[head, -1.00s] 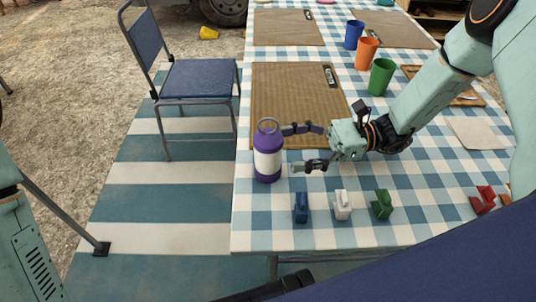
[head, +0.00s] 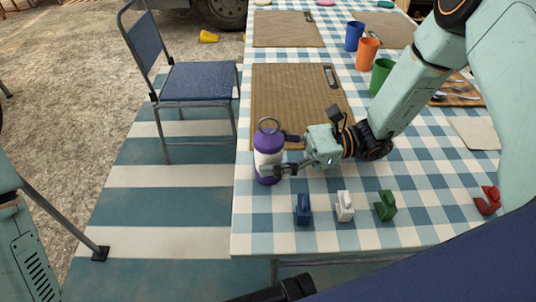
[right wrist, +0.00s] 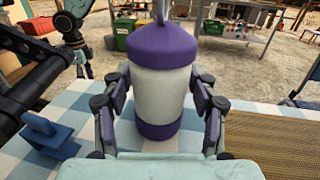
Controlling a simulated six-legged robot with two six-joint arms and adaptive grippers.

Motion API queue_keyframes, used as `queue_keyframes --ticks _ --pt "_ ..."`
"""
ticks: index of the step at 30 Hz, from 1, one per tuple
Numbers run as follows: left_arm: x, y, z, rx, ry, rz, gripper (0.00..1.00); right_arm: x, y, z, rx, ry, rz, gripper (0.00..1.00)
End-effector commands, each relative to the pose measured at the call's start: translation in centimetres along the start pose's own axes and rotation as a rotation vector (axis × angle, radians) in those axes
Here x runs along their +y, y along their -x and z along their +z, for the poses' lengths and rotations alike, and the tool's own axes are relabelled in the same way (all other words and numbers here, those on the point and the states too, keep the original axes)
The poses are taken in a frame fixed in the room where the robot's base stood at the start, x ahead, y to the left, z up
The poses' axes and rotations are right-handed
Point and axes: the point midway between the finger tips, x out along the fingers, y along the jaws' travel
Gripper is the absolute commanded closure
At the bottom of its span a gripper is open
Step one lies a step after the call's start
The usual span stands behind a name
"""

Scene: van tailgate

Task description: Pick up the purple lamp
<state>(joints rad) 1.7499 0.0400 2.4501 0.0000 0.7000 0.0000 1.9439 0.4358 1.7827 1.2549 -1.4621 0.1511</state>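The purple lamp (head: 268,153) stands upright near the left edge of the table, with purple ends, a pale middle band and a ring handle on top. My right gripper (head: 283,155) reaches it from the right, with one finger on its near side and one on its far side. In the right wrist view, the lamp (right wrist: 162,85) fills the space between the two fingers (right wrist: 161,100). The fingers look open around it, with little gap; firm contact is not clear. My left gripper is not in view.
A brown mat (head: 285,95) lies behind the lamp. A green cup (head: 381,75) stands beyond my right arm. A blue chair (head: 198,82) stands left of the table.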

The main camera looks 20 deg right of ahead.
Motion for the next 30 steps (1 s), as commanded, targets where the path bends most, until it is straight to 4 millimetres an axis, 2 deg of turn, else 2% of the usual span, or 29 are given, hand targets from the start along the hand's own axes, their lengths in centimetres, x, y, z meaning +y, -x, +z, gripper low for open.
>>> queue_keyframes --ticks 2,16,23,26,30 --pt "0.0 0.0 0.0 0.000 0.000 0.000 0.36 0.0 -0.1 0.0 0.000 0.000 0.000 0.51" --pt "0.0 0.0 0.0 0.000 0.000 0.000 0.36 0.0 -0.1 0.0 -0.001 0.000 0.000 0.90" --pt "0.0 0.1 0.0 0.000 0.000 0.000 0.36 0.0 -0.1 0.2 -0.001 0.000 0.000 0.90" --pt "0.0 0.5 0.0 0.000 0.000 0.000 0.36 -0.1 -0.1 1.3 -0.002 0.002 -0.001 0.90" --pt "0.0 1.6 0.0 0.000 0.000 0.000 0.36 -0.2 -0.1 4.1 -0.003 0.004 -0.002 0.90"
